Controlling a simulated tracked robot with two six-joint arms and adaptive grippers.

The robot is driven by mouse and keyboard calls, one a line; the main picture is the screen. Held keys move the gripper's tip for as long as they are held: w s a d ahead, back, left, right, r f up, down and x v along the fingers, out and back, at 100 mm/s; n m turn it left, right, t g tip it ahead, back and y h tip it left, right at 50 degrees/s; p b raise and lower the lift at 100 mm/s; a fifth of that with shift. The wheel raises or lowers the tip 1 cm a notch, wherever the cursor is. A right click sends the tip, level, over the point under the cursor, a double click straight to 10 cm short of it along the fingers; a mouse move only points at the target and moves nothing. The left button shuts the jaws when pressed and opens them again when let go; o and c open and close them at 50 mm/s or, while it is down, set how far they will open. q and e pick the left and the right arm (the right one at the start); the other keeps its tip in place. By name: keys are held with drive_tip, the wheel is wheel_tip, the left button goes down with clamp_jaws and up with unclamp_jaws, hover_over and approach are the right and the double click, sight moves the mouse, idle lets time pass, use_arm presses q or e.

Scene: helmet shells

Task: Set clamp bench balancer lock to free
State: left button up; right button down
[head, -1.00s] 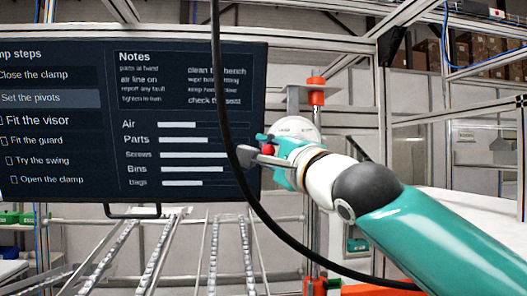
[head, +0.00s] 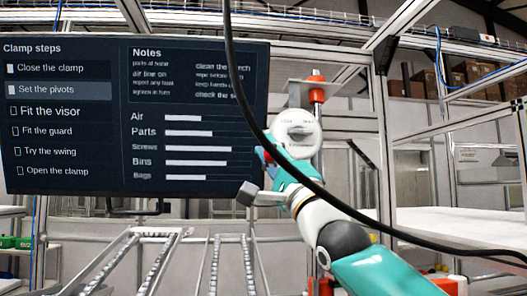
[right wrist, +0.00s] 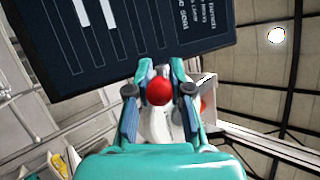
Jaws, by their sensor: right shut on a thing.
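The balancer (head: 297,128) is a white round body hanging under an orange-red fitting (head: 317,88), right of the screen. Its lock's red ball knob (right wrist: 159,92) shows large in the right wrist view, between the fingers. My right gripper (right wrist: 158,88) is shut on the knob; in the head view its fingers (head: 265,156) are at the balancer's lower left, with the knob mostly hidden. Part of the balancer's white body shows behind the knob in the wrist view. The lock's setting cannot be read. My left gripper is not in view.
A dark screen (head: 130,115) with clamp steps and notes stands at left, close beside the gripper. A black cable (head: 236,90) hangs across the front of my right arm. Aluminium frame posts and roller rails (head: 120,265) surround the station.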

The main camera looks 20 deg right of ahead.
drive_tip(key=shift+w+d+f+n+t+y, duration=0.1)
drive_tip(key=shift+w+f+n+t+y, duration=0.1)
drive_tip(key=shift+n+t+y, duration=0.15)
drive_tip(key=c, duration=1.1)
unclamp_jaws()
drive_tip(key=shift+d, duration=0.1)
drive_tip(key=shift+s, duration=0.1)
drive_tip(key=shift+v, duration=6)
